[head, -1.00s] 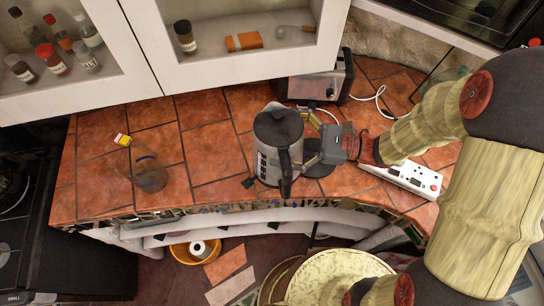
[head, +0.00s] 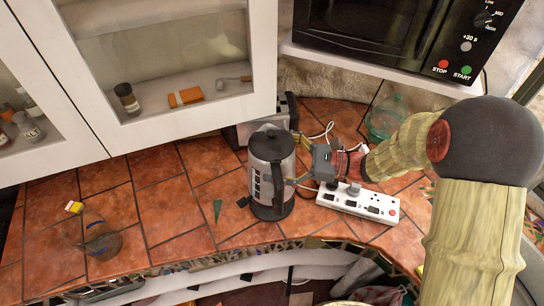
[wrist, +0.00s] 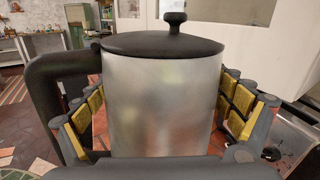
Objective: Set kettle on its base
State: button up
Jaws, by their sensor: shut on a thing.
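The kettle (head: 268,178) is silver with a black lid and black handle, and looks upright over the counter near its front edge. My gripper (head: 296,165) reaches it from the right and is shut around its body. In the wrist view the kettle (wrist: 162,95) fills the space between the yellow-padded fingers, with its handle at the left. The kettle's base does not show clearly. A dark band shows at the kettle's foot, and I cannot tell whether it is the base or whether the kettle touches it.
A white power strip (head: 357,201) lies just right of the kettle. A toaster (head: 243,134) stands behind it. A clear glass (head: 100,240) and a small yellow item (head: 74,207) are at the left. A green glass jar (head: 386,118) is back right. Tiles left of the kettle are mostly free.

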jog(key=shift+f+b, duration=2.05)
jog(key=shift+f, duration=0.35)
jog(key=shift+p, duration=0.6)
jog(key=shift+f+b, duration=0.3)
jog(key=shift+f, duration=0.3)
dwell(0.4)
jog(key=o, duration=1.7)
jog(key=shift+o, duration=0.3)
jog(key=shift+s+f, duration=0.1)
jog(key=shift+f, duration=0.1)
jog(key=d+p, duration=0.2)
jog(key=d, duration=0.9)
jog(key=shift+s, duration=0.4)
jog(key=shift+r, duration=0.1)
